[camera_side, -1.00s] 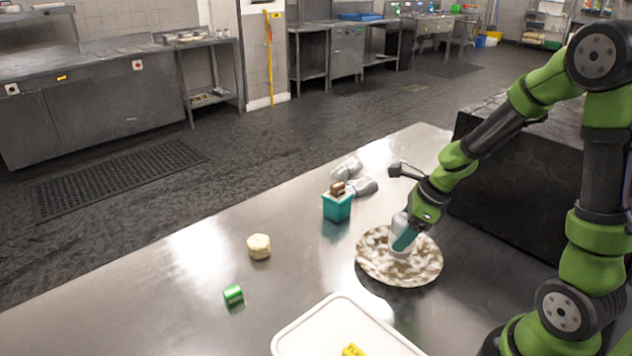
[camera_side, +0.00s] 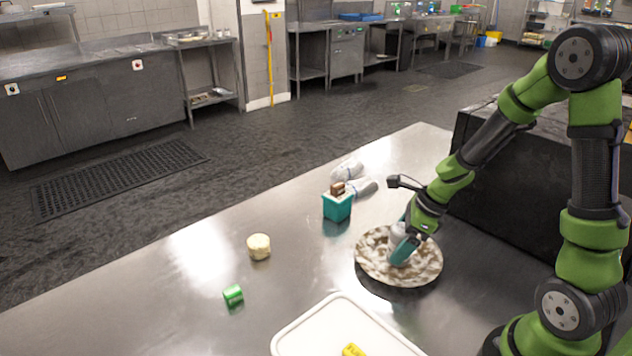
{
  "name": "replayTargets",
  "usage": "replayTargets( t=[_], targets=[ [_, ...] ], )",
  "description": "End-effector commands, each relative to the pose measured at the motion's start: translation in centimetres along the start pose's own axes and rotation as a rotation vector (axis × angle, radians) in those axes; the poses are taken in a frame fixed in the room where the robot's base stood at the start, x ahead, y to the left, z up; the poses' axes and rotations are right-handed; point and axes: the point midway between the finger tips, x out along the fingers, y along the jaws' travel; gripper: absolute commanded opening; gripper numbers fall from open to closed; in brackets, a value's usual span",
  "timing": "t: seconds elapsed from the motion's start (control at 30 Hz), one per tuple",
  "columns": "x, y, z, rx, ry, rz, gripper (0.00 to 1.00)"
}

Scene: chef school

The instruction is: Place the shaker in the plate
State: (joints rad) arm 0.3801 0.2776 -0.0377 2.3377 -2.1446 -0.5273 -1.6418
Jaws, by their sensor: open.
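The plate (camera_side: 375,264) is round, with mottled brown and white colouring, and lies on the steel table. The shaker (camera_side: 398,229) is a pale item at the plate, mostly hidden behind my gripper. My gripper (camera_side: 401,256) has teal fingers, points down over the middle of the plate and is open. The fingers are right at the shaker; whether they touch it I cannot tell.
A teal box (camera_side: 337,206) with brown items stands behind and left of the plate, beside silvery-white objects (camera_side: 350,169). A pale round piece (camera_side: 259,246) and a green block (camera_side: 233,295) lie left. A white tray (camera_side: 290,343) with a yellow item (camera_side: 353,350) is in front. The table's left part is mostly clear.

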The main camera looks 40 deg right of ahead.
Motion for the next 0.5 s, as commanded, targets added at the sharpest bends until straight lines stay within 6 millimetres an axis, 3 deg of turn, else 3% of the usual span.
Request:
replayTargets(
  t=[0.17, 0.5],
  targets=[
    [-1.1, -0.1, 0.2, -0.002, -0.003, -0.004, 0.88],
    [-8.1, -0.1, 0.3, -0.003, -0.006, -0.006, 0.88]
  ],
)
